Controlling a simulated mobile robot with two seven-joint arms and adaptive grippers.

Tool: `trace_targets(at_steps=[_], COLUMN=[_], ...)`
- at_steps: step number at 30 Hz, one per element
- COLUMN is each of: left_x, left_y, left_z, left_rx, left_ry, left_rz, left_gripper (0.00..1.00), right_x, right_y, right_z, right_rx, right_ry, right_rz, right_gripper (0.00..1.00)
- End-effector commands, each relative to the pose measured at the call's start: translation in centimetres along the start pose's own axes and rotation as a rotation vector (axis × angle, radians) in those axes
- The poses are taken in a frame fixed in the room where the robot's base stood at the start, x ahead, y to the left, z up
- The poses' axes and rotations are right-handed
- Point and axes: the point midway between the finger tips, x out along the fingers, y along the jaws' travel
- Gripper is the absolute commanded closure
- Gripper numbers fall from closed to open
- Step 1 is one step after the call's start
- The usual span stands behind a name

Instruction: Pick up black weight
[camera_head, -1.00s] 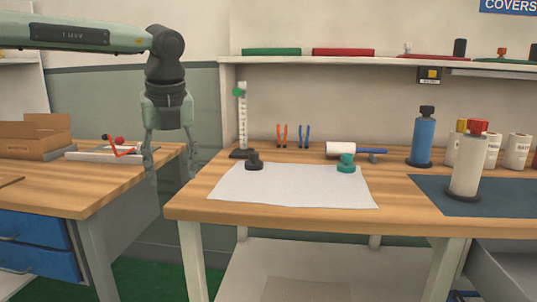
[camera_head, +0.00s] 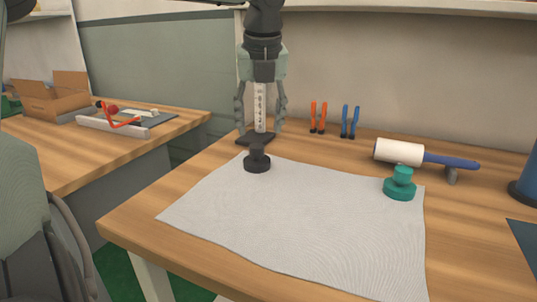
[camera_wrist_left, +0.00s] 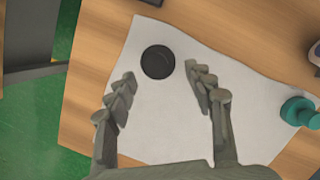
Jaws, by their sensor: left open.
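The black weight (camera_head: 257,161) is a round base with a narrower knob. It stands upright on the upper left part of the grey-white sheet (camera_head: 300,225). In the left wrist view the black weight (camera_wrist_left: 158,62) shows from above as a dark disc, ahead of the fingertips and between their lines. In the left wrist view the gripper (camera_wrist_left: 158,82) has one finger on each side of the weight's line. My right gripper is not in view.
A teal weight (camera_head: 400,184) stands at the sheet's right side. A white roller (camera_head: 400,151) with a blue handle lies behind it. A ruler stand (camera_head: 258,108) is just behind the black weight. Orange pliers (camera_head: 318,117) and blue pliers (camera_head: 350,121) stand at the back.

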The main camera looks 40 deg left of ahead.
Motion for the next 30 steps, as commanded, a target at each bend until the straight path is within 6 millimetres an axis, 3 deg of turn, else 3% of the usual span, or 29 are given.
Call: trace_targets(at_steps=[13,23,30], left_x=[5.9,6.8,6.8], left_y=[0.5,0.4,0.4], left_z=[-0.2,-0.2,-0.2], left_rx=[0.001,0.0,0.0], left_ry=[0.004,0.002,0.001], left_rz=[0.001,-0.001,0.0], left_gripper=[0.47,0.47,0.77], right_x=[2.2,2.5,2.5], right_y=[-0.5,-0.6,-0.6], right_z=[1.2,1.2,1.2], right_rx=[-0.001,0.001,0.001], right_ry=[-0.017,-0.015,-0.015], right_rz=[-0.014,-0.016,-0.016], right_gripper=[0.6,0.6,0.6])
